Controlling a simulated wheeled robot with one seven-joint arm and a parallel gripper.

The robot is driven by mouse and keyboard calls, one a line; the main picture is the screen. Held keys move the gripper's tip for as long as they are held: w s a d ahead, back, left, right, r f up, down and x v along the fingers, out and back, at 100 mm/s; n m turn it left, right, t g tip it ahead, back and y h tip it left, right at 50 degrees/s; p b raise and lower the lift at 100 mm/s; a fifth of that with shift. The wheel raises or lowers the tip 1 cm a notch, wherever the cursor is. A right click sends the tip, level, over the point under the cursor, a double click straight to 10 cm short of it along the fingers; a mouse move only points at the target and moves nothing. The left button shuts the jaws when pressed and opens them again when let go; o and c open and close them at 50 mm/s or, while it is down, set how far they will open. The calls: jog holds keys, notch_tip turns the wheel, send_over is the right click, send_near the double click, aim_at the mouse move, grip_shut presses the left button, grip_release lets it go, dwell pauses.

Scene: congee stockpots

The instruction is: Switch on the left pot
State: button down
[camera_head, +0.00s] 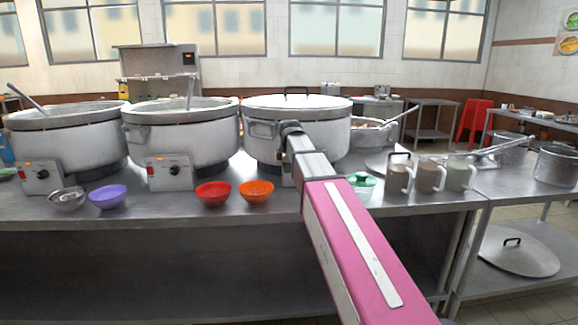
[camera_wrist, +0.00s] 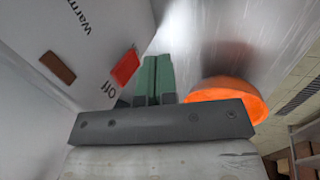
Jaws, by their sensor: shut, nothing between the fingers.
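The left pot (camera_head: 62,139) is a large white stockpot with a grey rim at the far left of the counter. Its front control box (camera_head: 41,177) has a red-orange switch (camera_head: 42,174) and a dark knob. My arm reaches to the right-hand pot (camera_head: 297,122), away from the left pot; its fingers are hidden in the head view. In the wrist view, my gripper (camera_wrist: 153,66) has green fingers shut together and empty. They are close beside a red switch (camera_wrist: 125,67) marked "Off" on a white panel (camera_wrist: 75,45). I cannot tell whether they touch it.
A middle pot (camera_head: 183,143) stands between. Silver (camera_head: 67,199), purple (camera_head: 108,196), red (camera_head: 213,193) and orange (camera_head: 256,191) bowls line the front edge. The orange bowl is right of my fingers in the wrist view (camera_wrist: 228,95). Cups (camera_head: 428,177) stand at right.

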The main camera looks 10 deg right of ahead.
jog(key=shift+w, duration=0.85)
jog(key=shift+w+f, duration=0.1)
jog(key=shift+w+f, duration=0.15)
jog(key=shift+w, duration=0.05)
jog(key=shift+w+r, duration=0.1)
jog(key=shift+r, duration=0.1)
jog(key=shift+w+r, duration=0.1)
jog(key=shift+r, duration=0.6)
jog(key=shift+r, duration=0.1)
